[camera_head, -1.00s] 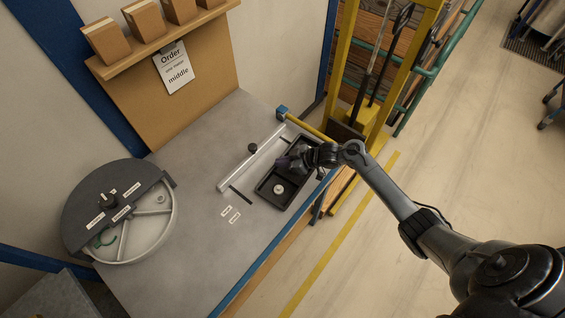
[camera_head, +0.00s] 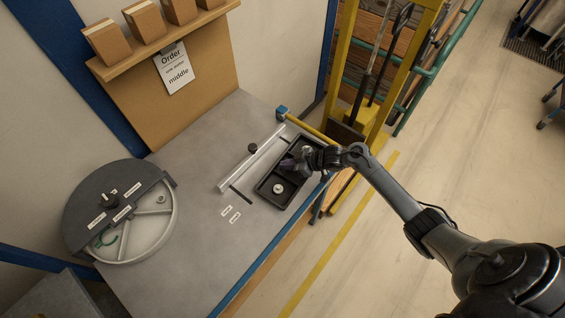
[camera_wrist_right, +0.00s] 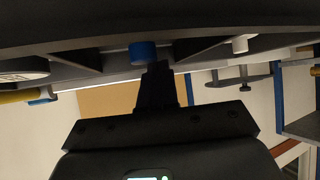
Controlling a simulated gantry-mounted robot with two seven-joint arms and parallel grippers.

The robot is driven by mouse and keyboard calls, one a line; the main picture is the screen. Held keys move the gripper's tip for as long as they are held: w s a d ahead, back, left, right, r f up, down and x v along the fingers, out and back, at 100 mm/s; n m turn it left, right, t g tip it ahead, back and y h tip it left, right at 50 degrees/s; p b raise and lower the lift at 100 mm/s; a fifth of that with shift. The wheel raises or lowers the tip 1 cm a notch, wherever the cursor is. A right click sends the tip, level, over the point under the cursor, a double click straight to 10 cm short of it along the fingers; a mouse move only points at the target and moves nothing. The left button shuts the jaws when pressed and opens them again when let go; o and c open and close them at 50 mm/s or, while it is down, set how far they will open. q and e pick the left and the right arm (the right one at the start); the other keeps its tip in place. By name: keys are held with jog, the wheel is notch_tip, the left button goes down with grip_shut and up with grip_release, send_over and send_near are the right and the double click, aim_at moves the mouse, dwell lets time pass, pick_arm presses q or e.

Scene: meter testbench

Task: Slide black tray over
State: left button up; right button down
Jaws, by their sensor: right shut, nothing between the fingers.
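The black tray (camera_head: 268,203) lies on the grey bench near its right edge in the head view. It has raised rims and compartments, and a pale round piece (camera_head: 278,188) sits in the near one. My right gripper (camera_head: 288,164) is shut and empty at the tray's far part, and its wrist hides some of the tray. I cannot tell whether it touches the tray. In the right wrist view the dark shut fingers (camera_wrist_right: 158,80) point up toward a dark rimmed surface. A blue piece (camera_wrist_right: 143,52) shows just beside the fingertips. My left gripper is not in view.
A light metal rail (camera_head: 238,172) with a black knob (camera_head: 253,148) stands left of the tray. A round grey wheel device (camera_head: 150,225) fills the bench's left side. The middle of the bench is clear.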

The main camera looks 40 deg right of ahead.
jog(key=shift+r+p, duration=0.85)
jog(key=shift+f, duration=0.1)
